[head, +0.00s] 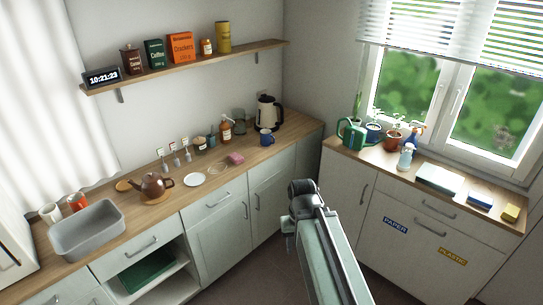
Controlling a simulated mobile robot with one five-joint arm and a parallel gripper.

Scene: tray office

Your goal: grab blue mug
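The blue mug (266,137) stands upright on the left wooden counter, near its far right end. It is just in front of the dark kettle with a cream body (267,112). My arm reaches up from the bottom edge, and its end with my gripper (288,232) is over the floor, in front of the cabinets. The gripper is well below the mug in the picture and apart from it. The arm's end is small and partly hidden by my own links, so the fingers cannot be made out.
Plants and a green watering can (352,134) stand on the right counter.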

